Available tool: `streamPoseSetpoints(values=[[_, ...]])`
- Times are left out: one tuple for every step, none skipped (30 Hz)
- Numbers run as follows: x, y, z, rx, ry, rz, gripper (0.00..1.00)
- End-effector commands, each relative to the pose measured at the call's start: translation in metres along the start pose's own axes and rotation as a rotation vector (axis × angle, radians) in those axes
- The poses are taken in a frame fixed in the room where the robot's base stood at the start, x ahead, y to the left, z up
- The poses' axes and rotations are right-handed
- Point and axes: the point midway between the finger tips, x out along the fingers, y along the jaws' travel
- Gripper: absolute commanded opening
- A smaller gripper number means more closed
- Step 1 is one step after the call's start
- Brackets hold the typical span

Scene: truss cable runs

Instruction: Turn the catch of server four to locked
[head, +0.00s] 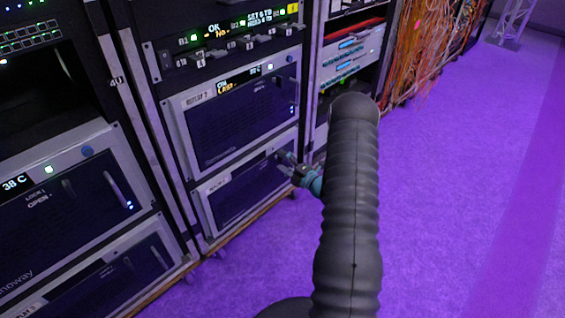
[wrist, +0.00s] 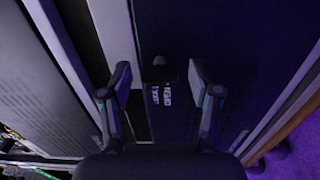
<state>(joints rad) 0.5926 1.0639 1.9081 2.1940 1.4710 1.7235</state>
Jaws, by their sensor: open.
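My gripper (head: 283,162) is at the front of the lowest unit (head: 245,190) in the middle rack, near its upper right corner. In the wrist view my gripper (wrist: 160,78) is open, one finger on each side of a small dark catch (wrist: 159,61). White lettering (wrist: 162,96) beside the catch appears upside down and is hard to read. The catch position cannot be told. The gap between fingers and catch looks empty. The unit's label is too small to read, so I cannot tell whether it is server four.
A similar unit (head: 235,112) with a lit display sits directly above. Another unit (head: 70,200) marked OPEN is in the left rack. Orange cables (head: 425,45) hang at the back right. The purple floor (head: 465,180) to the right is clear.

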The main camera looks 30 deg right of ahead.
Motion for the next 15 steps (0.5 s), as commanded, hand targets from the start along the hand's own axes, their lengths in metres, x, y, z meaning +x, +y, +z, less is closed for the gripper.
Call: streamPoseSetpoints(values=[[-0.002, 0.000, 0.001, 0.000, -0.001, 0.000, 0.62], [-0.004, 0.000, 0.001, 0.000, -0.002, 0.000, 0.62], [-0.007, 0.000, 0.001, 0.000, -0.003, 0.000, 0.62], [-0.011, 0.000, 0.002, 0.000, -0.003, 0.000, 0.62], [-0.014, 0.000, 0.001, 0.000, -0.003, 0.000, 0.62], [-0.021, 0.000, 0.001, 0.001, -0.003, 0.000, 0.62], [-0.026, 0.000, 0.002, 0.002, -0.004, 0.000, 0.62], [-0.032, 0.000, 0.002, 0.002, -0.005, 0.000, 0.62], [-0.040, 0.000, 0.002, 0.001, -0.004, -0.001, 0.62], [-0.046, 0.000, 0.002, 0.001, -0.005, -0.001, 0.62], [-0.052, 0.000, 0.002, 0.001, -0.005, 0.000, 0.62], [-0.061, 0.000, 0.001, 0.003, -0.004, 0.000, 0.62], [-0.067, 0.000, 0.002, 0.002, -0.005, 0.000, 0.62], [-0.072, 0.000, 0.001, 0.001, -0.004, -0.001, 0.62], [-0.080, 0.000, 0.002, 0.002, -0.005, -0.001, 0.62]])
